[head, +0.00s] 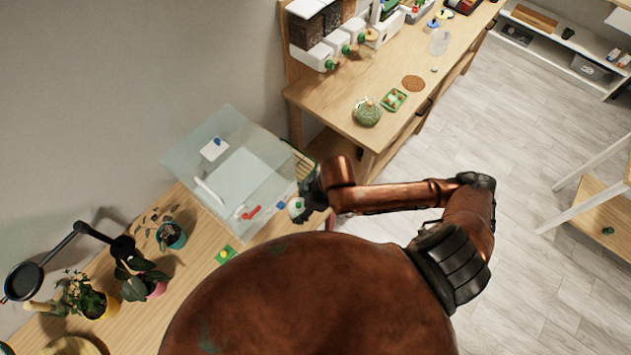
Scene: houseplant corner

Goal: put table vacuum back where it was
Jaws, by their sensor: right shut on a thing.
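My right arm reaches across to the near table, and my right gripper (306,196) is over its right part. The gripper is dark and partly hidden by my own arm. It is shut on a small white rounded thing with a green spot, which looks like the table vacuum (295,211). The vacuum is at the right edge of the clear glass-like case (185,155). I cannot tell whether it touches the table top (195,275). My left gripper is not in view.
Inside or under the clear case are a white sheet (240,178) and a red item (251,213). Potted plants (172,236) and a black lamp (92,230) stand left. Another table (390,138) at the back holds a green round pot (367,113).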

